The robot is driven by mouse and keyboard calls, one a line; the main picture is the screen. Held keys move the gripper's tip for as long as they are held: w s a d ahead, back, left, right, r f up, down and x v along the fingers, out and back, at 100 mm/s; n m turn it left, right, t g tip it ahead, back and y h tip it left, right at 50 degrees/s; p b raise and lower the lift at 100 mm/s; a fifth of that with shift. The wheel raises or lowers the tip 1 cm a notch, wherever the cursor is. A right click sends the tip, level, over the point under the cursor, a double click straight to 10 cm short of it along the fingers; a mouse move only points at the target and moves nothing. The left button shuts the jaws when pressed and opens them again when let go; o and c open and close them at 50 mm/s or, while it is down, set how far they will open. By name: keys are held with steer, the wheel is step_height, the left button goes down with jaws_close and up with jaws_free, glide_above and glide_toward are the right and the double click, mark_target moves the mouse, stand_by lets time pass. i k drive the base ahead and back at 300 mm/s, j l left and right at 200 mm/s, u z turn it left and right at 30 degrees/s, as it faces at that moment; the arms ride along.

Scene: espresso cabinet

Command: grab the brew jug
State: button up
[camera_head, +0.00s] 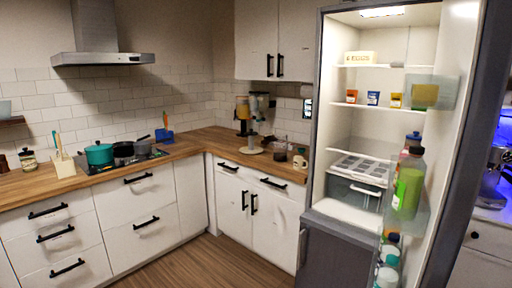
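A small dark, see-through jug (280,152), which looks like the brew jug, stands upright on the wooden counter right of the corner. It is small in the picture, so its handle and contents are hard to make out. My gripper is not in view, and nothing is seen touching the jug.
A pale mug (299,162) stands just right of the jug, and a blender-like appliance (253,128) stands to its left. The open fridge (345,130) stands to the right, its door shelves holding bottles (408,185). Wooden floor (190,262) is clear before the cabinets.

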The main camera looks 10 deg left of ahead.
mark_target(280, 140)
steer(key=i+j+u, duration=0.1)
steer(key=i+j, duration=0.6)
steer(key=i, duration=0.25)
steer(key=i+j+u, duration=0.15)
steer(key=i+j, duration=0.2)
steer(key=i, duration=0.15)
steer(key=i+j+u, duration=0.1)
steer(key=i+j, duration=0.15)
steer(key=i, duration=0.25)
steer(key=i+l+u, duration=0.2)
steer(key=i+l, duration=0.85)
steer(key=i, duration=0.1)
